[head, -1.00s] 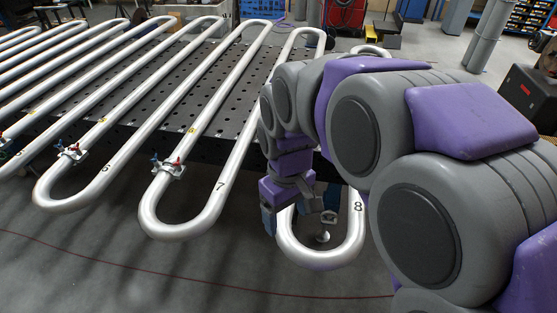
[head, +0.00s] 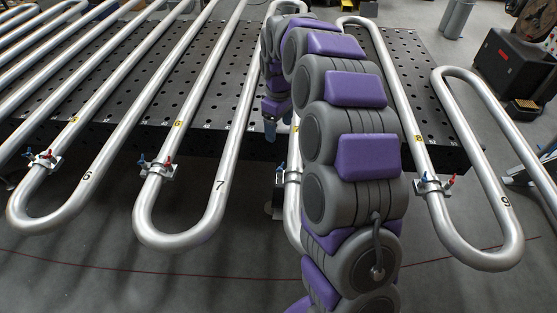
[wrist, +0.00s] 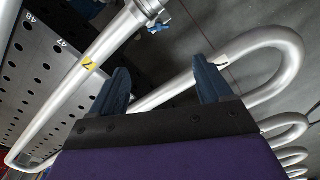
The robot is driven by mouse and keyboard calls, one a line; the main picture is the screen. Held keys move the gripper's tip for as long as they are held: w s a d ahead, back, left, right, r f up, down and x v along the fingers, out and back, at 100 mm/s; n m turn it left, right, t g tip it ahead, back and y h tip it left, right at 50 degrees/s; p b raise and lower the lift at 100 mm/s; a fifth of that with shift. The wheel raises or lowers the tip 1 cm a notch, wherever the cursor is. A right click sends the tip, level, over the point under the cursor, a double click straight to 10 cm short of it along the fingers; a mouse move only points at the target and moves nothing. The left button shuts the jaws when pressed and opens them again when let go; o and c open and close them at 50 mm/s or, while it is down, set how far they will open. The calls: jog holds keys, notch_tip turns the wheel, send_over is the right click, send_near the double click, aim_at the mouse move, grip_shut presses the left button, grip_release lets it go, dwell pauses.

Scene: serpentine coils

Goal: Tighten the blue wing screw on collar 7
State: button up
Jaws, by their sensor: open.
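In the wrist view, the yellow tag reads 7, and the collar (wrist: 149,7) with the blue wing screw (wrist: 158,27) shows at the top edge, partly cut off. My gripper (head: 278,125) is open, pointing down right of bend 7, apart from the collar. Its blue fingers (wrist: 160,65) are empty in the wrist view.
The floor in front is clear. A black box (head: 508,65) stands at the right.

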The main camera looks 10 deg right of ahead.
send_over(281, 165)
notch_tip(281, 165, down, 4)
notch_tip(281, 165, down, 12)
jog(key=shift+a+b, duration=0.15)
jog(key=shift+b, duration=1.1)
jog(key=shift+d+f, duration=0.2)
jog(key=shift+f, duration=0.3)
jog(key=shift+a, duration=0.35)
jog(key=shift+c, duration=1.1)
jog(key=shift+d, duration=0.1)
jog(key=c, duration=0.8)
jog(key=shift+c, duration=0.2)
